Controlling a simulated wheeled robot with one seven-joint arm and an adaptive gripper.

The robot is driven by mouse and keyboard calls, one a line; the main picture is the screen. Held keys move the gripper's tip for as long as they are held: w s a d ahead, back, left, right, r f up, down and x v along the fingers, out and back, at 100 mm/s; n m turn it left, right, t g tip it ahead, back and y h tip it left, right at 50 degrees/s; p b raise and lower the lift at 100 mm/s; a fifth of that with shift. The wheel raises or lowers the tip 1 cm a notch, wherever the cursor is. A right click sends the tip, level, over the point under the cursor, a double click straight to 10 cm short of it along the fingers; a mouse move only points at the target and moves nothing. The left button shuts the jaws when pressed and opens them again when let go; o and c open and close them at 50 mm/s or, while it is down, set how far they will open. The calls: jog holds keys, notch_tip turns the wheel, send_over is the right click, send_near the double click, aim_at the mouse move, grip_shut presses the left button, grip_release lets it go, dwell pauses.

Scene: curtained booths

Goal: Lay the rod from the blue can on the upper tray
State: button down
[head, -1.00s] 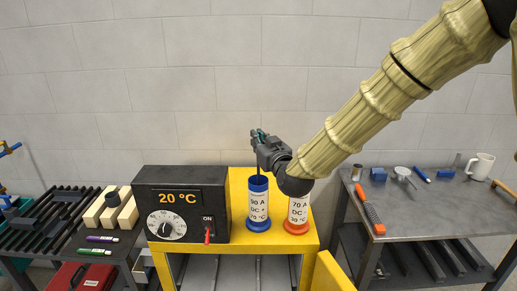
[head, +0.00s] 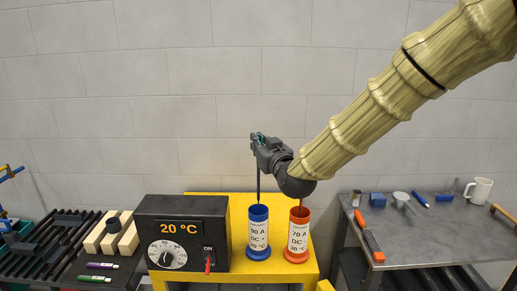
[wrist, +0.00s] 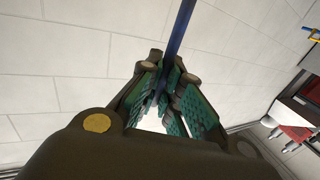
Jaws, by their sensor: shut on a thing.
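My gripper (head: 257,139) is shut on a thin dark blue rod (head: 258,180) and holds it upright above the blue can (head: 258,232). The rod's lower end is at the can's mouth; I cannot tell whether its tip is still inside. In the wrist view the rod (wrist: 181,28) runs up and away from between the green-padded jaws (wrist: 160,92). The blue can stands on a yellow-topped cabinet. At the left, a black slatted tray (head: 48,236) lies on top of a bench; I cannot tell whether it is the upper tray.
An orange can (head: 297,233) with a thin rod showing at its mouth stands close right of the blue can. A black oven box (head: 181,232) reading 20 °C stands left. Wooden blocks (head: 112,236) and marker pens lie beside the tray. A grey table (head: 420,230) at right holds tools.

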jog(key=shift+r+p, duration=2.1)
jog(key=shift+r, duration=3.15)
